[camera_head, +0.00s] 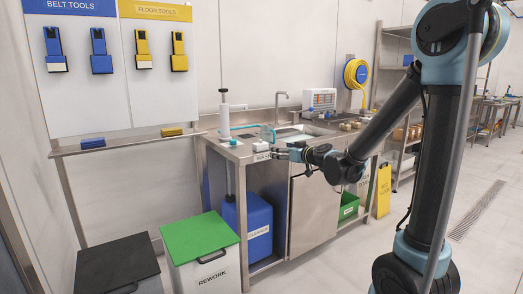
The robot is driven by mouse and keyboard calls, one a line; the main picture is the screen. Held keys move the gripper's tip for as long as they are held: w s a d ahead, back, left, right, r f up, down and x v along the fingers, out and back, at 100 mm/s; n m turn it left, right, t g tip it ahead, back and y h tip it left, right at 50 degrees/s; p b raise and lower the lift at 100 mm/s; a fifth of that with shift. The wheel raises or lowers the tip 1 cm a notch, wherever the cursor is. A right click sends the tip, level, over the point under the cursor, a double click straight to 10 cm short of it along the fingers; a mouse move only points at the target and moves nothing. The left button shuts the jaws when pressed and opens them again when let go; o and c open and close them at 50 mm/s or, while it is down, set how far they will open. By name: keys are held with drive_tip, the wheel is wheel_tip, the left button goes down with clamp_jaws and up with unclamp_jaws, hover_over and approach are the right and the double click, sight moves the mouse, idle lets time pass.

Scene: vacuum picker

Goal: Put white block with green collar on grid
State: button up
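My gripper (279,153) is at the front edge of the steel counter, pointing left, small in view. I cannot tell whether its fingers are open or shut, or whether they hold anything. A small white block-like piece (261,145) sits at the counter edge just left of the gripper. No green collar can be made out on it. A tall white cylinder (224,113) with a dark top stands farther left on the counter, with a teal tube (244,127) beside it. I cannot clearly pick out the grid among the small things on the counter.
The steel counter (222,150) has a sink and tap (278,108) behind the gripper. A green-lidded rework bin (201,238) and a black-lidded bin (117,262) stand at front left. A tool board (118,95) hangs above a narrow shelf. Open floor lies at right.

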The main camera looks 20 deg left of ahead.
sight(263, 145)
drive_tip(key=x, duration=1.1)
drive_tip(key=shift+w+a, duration=0.25)
drive_tip(key=shift+r+x, duration=0.2)
drive_tip(key=shift+x, duration=1.25)
drive_tip(key=shift+r+x, duration=0.15)
drive_tip(key=shift+x, duration=1.25)
drive_tip(key=shift+w, duration=0.2)
drive_tip(key=shift+c, duration=0.5)
drive_tip(key=c, duration=0.9)
drive_tip(key=shift+o, duration=0.2)
drive_tip(key=shift+r, duration=0.1)
